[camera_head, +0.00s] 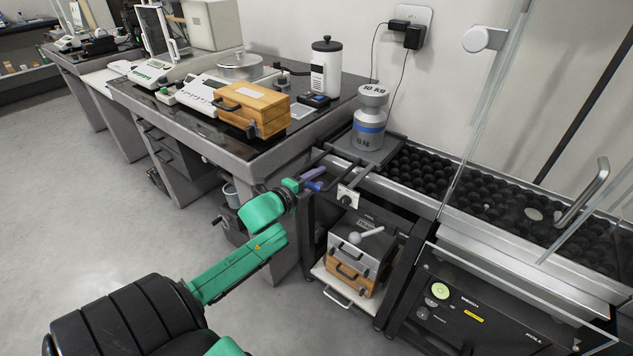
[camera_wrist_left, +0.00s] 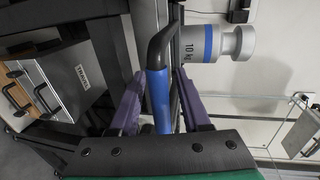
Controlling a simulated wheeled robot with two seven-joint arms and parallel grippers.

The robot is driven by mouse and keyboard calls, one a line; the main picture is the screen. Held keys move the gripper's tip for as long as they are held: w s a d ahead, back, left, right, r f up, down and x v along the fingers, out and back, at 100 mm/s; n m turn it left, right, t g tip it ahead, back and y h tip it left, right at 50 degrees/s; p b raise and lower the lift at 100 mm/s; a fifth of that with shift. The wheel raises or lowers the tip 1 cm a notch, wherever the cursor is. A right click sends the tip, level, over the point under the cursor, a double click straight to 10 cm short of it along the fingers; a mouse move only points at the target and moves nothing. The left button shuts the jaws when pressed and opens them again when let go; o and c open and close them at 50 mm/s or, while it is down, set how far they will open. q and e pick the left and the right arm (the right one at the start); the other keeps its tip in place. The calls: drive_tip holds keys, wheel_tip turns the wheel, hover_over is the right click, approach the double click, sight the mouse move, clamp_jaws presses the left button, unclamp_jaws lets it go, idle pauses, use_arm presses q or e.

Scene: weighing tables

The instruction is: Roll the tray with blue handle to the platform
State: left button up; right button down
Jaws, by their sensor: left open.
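A grey tray (camera_head: 392,156) sits at the left end of the bed of black balls and bears a grey 10 KG weight (camera_head: 369,125) with a blue band. Its handle (camera_head: 314,186) sticks out to the front left, with a blue grip that shows clearly in the left wrist view (camera_wrist_left: 158,98). My left gripper (camera_head: 308,181) is open at the handle. In the left wrist view its purple fingers (camera_wrist_left: 159,78) stand on either side of the blue grip, and I cannot tell whether they touch it. My right gripper is not in view. I cannot make out which surface is the platform.
The ball bed (camera_head: 490,205) runs right behind clear glass panels with a metal handle (camera_head: 585,195). Below the tray, a shelf (camera_head: 335,287) holds cases (camera_head: 355,265). A workbench (camera_head: 235,140) with a wooden case (camera_head: 252,108) stands left. The floor at left is clear.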

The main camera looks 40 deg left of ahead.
use_arm(q)
clamp_jaws()
idle(1.4)
